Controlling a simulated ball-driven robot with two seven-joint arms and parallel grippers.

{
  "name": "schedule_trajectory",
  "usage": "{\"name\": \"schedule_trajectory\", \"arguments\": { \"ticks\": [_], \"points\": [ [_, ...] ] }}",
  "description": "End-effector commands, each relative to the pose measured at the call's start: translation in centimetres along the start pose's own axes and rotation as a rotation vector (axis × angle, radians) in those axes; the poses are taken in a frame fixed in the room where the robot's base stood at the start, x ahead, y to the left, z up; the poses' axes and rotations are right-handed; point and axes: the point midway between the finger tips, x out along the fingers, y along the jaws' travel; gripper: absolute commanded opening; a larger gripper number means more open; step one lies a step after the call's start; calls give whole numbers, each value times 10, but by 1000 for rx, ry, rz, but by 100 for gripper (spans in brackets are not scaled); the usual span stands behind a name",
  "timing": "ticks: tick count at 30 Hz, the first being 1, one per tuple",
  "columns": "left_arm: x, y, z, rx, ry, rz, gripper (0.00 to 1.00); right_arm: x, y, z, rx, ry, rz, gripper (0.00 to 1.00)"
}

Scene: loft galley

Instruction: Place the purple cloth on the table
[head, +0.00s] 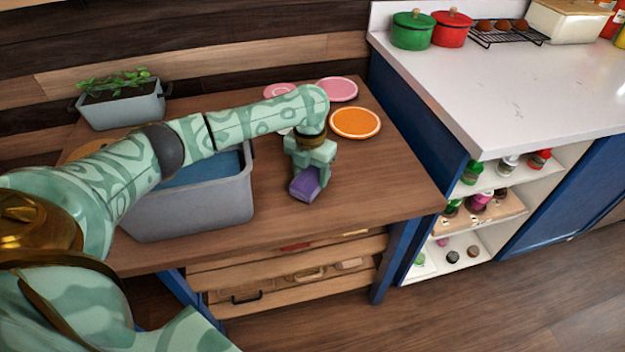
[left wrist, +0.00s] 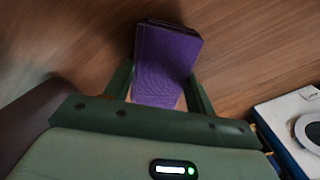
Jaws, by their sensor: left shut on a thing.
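The purple cloth (head: 305,185) is a small folded block between the fingers of my left gripper (head: 309,170). My left arm reaches in from the left over the grey tub, and the gripper points down over the wooden table (head: 350,200). In the left wrist view the cloth (left wrist: 166,62) sticks out past the two green fingers of the gripper (left wrist: 160,88), with wood behind it. The cloth is at or just above the tabletop; I cannot tell whether it touches. My right gripper is not in view.
A grey tub (head: 190,212) stands left of the gripper. An orange plate (head: 355,122) and a pink plate (head: 337,89) lie behind it. A planter (head: 122,107) is at the back left. The table's front right is clear. A white counter (head: 500,85) stands to the right.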

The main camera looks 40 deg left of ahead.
Motion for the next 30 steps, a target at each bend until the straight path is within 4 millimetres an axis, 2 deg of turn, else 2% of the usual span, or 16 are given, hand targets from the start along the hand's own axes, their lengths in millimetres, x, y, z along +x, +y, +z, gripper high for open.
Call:
{"name": "schedule_trajectory", "arguments": {
  "ticks": [1,7,8,10,20,23,30],
  "points": [
    [16,0,0,1,6,2,37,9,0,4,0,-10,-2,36],
    [13,0,-1,1,1,2,34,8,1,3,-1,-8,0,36],
    [13,0,-1,1,1,2,58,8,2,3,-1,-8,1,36],
    [13,0,-1,1,1,2,77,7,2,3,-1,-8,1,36],
    [8,0,0,0,-1,1,77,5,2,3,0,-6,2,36],
    [-7,0,0,-1,-4,0,77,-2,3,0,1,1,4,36],
    [-66,0,0,-1,-8,-1,77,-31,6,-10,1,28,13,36]
  ]
}}
